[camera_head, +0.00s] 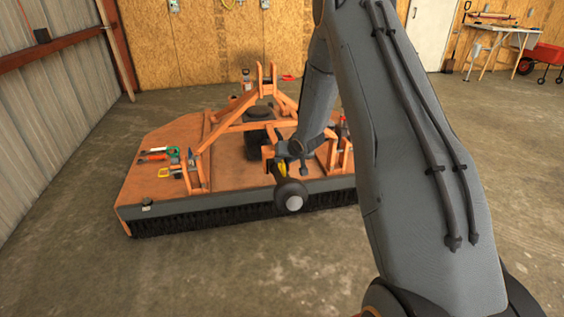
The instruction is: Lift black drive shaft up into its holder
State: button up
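The black drive shaft (291,196) shows end-on, with a round dark end and a pale centre, at the front middle of the orange mower deck (228,178). Its rear part runs back toward the deck and is mostly hidden. A yellow part (283,169) shows just behind the round end. My gripper (293,158) is down at the shaft, just above and behind its round end. The fingers are too small and covered to tell whether they are open or shut, or touching the shaft. I cannot make out the holder clearly among the orange frame bars (245,127).
Hand tools (160,153) lie on the deck's left side. A dark gearbox-like block (257,128) stands inside the frame. My arm crosses the right half and hides part of the deck. Concrete floor (60,230) is clear around it; a workbench (505,38) stands far back right.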

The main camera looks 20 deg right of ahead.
jog(key=shift+v, duration=1.55)
